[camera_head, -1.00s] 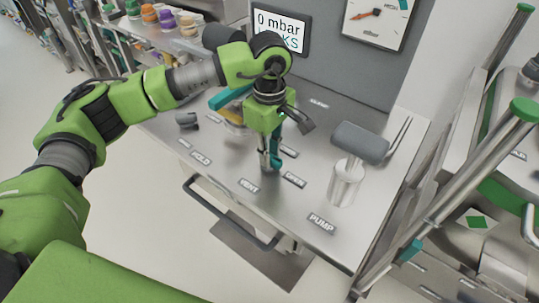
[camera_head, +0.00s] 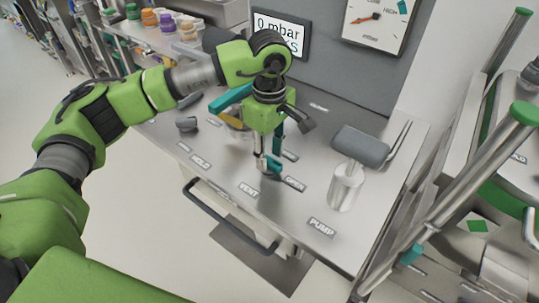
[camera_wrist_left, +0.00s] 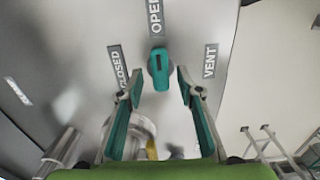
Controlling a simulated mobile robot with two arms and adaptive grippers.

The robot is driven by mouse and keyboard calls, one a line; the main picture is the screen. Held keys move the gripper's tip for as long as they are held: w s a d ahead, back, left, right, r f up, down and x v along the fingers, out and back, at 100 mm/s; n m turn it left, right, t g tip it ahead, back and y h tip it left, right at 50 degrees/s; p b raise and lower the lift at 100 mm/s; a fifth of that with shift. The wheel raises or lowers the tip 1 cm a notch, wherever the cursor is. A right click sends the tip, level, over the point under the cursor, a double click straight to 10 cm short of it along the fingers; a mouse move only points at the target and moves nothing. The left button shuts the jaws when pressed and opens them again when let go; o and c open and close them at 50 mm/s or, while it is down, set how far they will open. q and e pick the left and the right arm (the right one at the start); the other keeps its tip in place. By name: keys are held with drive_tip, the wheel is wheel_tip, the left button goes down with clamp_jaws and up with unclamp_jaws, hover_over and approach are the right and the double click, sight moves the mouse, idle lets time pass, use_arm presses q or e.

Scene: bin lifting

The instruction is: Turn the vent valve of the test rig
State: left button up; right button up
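The vent valve has a teal handle (camera_wrist_left: 160,70) on a round base, between the labels CLOSED (camera_wrist_left: 118,66), OPEN (camera_wrist_left: 155,16) and VENT (camera_wrist_left: 209,61). The handle lies roughly in line with the OPEN label. In the head view the valve (camera_head: 271,166) is partly hidden by the fingers. My left gripper (camera_head: 267,158) points down at it. In the left wrist view its two teal-padded fingers (camera_wrist_left: 158,88) stand apart, one on each side of the handle, with gaps visible. My right gripper is not in view.
The rig's steel top (camera_head: 225,170) carries a grey-handled pump (camera_head: 346,180) on the right and a small grey knob (camera_head: 186,124) on the left. A display (camera_head: 282,33) reads 0 mbar, its second line partly hidden. A dial (camera_head: 376,20) hangs behind. A metal frame (camera_head: 470,170) stands right.

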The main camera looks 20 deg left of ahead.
sight(269, 160)
use_arm(q)
wheel_tip(269, 160, up, 11)
idle(0.3)
drive_tip(key=shift+s+f, duration=0.1)
idle(0.4)
